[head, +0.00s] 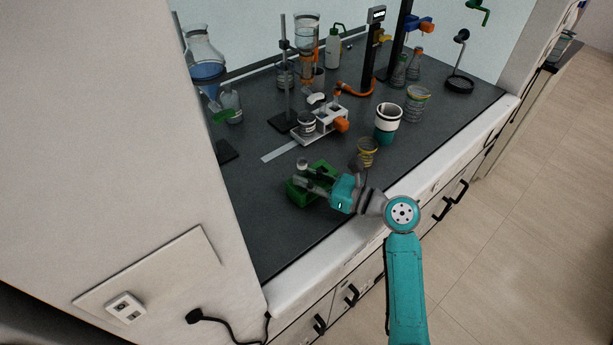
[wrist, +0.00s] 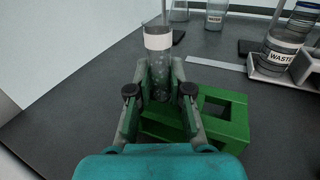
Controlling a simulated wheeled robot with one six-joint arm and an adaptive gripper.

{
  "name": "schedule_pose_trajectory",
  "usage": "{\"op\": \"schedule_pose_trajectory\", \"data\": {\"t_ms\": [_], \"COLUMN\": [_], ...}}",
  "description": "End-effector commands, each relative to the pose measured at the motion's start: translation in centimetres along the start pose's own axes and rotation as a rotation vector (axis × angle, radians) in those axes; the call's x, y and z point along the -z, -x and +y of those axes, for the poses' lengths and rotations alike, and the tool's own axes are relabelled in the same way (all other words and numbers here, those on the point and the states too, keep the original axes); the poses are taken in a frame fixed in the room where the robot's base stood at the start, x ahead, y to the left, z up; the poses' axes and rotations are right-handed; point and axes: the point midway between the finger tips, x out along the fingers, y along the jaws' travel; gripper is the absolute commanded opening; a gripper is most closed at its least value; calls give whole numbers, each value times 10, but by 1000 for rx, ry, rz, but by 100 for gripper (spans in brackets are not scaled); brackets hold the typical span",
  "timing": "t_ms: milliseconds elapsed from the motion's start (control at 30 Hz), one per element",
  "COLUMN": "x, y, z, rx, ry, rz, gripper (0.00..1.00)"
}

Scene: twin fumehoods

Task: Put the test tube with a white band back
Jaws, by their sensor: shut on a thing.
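The test tube with a white band (wrist: 158,42) stands upright between the fingers of my gripper (wrist: 160,92) in the wrist view. My gripper is shut on it. The green rack (wrist: 224,116) is below and around the fingers, with an open square compartment to the right of the tube. The tube's lower end is hidden by the fingers and rack, so I cannot tell whether it is in a compartment. In the head view, my gripper (head: 318,183) is at the green rack (head: 298,196), with the tube's white top (head: 302,163) just above.
Behind the rack stand a white holder (head: 322,134) with a waste jar (wrist: 280,50), and a ring stand (head: 287,90). A yellow-ringed beaker (head: 367,152) and a white-teal cup (head: 387,122) are to the right. The counter left of the rack is clear in the wrist view.

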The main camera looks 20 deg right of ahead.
Motion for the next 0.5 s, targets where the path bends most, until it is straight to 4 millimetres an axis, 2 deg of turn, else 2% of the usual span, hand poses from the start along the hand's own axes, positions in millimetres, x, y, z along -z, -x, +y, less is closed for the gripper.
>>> {"op": "schedule_pose_trajectory", "data": {"t_ms": [333, 367, 400, 433, 500], "x": [3, 3, 2, 2, 2], "y": [0, 0, 0, 0, 0], "z": [0, 0, 0, 0, 0], "rx": [0, 0, 0, 0, 0], "ry": [0, 1, 1, 1, 1], "rz": [0, 0, 0, 0, 0], "gripper": [0, 27, 37, 44, 44]}}
